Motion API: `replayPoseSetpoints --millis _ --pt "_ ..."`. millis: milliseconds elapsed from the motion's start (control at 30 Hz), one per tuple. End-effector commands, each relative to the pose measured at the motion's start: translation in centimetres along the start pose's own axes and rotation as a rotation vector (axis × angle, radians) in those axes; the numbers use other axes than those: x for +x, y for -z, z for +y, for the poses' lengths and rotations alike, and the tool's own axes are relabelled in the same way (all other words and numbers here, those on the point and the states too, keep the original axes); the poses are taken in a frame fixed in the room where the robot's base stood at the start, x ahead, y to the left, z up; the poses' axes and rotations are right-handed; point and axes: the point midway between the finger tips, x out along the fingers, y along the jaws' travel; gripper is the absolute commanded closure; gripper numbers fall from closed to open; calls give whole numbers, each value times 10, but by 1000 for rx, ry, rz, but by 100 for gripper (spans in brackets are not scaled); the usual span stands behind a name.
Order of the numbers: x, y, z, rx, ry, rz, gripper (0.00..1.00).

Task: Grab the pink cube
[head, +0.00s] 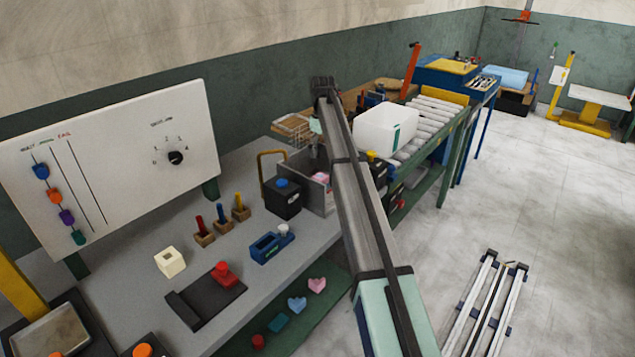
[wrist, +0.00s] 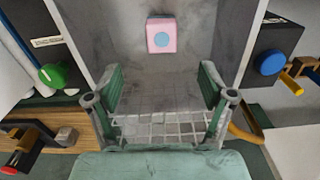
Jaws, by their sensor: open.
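The pink cube (wrist: 153,45) has a light blue disc on its face and lies inside a grey bin (wrist: 228,42), near the top middle of the wrist view. In the head view a bit of the pink cube (head: 320,178) shows inside the grey bin (head: 318,200), partly hidden by my arm. My gripper (wrist: 160,82) is open and empty, with its two green fingers apart. The cube is beyond the fingertips in the picture, between their lines, and not touched. In the head view my gripper (head: 316,130) hangs over the bin, mostly hidden.
A black box with a blue knob (head: 284,196) stands left of the bin. A wire basket (head: 292,128) is behind it, and a yellow handle (head: 262,168) rises nearby. A black box with a green knob (wrist: 52,76) is on the other side. The bin walls flank the cube.

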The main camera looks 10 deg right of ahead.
Motion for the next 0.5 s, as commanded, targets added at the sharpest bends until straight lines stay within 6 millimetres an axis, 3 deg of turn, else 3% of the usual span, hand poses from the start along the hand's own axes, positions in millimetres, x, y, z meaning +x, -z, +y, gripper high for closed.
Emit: replayPoseSetpoints --millis 300,500 --pt "58 0 -1 0 1 0 19" --pt "74 0 -1 0 0 1 19"
